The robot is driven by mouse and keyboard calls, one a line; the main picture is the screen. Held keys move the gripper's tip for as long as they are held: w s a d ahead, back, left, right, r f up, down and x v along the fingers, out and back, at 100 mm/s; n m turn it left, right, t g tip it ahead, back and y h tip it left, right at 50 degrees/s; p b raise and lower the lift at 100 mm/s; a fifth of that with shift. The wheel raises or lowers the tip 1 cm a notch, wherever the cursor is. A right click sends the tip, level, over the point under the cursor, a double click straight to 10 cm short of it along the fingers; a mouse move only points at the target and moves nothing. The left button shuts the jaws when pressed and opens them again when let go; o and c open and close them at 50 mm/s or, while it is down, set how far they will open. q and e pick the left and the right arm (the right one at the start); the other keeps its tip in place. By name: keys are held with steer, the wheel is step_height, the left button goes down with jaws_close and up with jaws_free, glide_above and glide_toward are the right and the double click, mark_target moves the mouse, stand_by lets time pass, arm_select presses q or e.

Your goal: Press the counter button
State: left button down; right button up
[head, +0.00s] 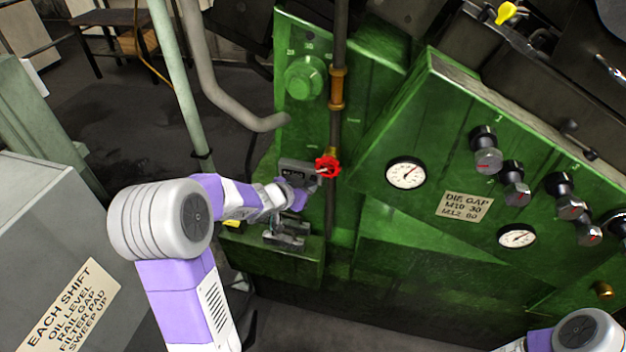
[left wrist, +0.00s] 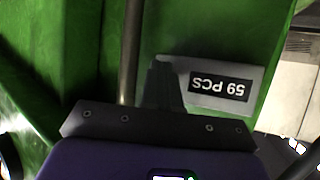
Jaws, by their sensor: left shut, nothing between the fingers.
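The counter (head: 297,168) is a small grey box on the green machine, left of the red handwheel. In the left wrist view its face (left wrist: 257,76) shows upside down and reads 59 PCS. My left gripper (head: 310,183) is at the counter, partly hidden by its own wrist. In the left wrist view its closed dark fingers (left wrist: 163,82) reach over the counter face beside the display, with nothing held. I cannot make out the button; the fingers may cover it. I cannot tell whether the fingertips touch the counter. My right gripper is not in view.
A red handwheel (head: 327,166) sits close right of the counter, by a vertical pipe (head: 340,45). Dark metal parts (head: 286,234) lie just below my left wrist. Gauges (head: 406,174) and knobs (head: 487,155) are on the panel to the right. A grey cabinet (head: 50,215) stands left.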

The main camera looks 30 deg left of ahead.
arm_select(q)
steer(key=shift+w, duration=0.25)
steer(key=shift+s, duration=0.2)
stand_by(0.4)
steer(key=shift+s+d, duration=0.15)
steer(key=shift+s, duration=0.5)
steer(key=s, duration=0.2)
steer(key=s+d+b, duration=0.1)
steer(key=s, duration=0.2)
steer(key=shift+d, duration=0.1)
stand_by(0.7)
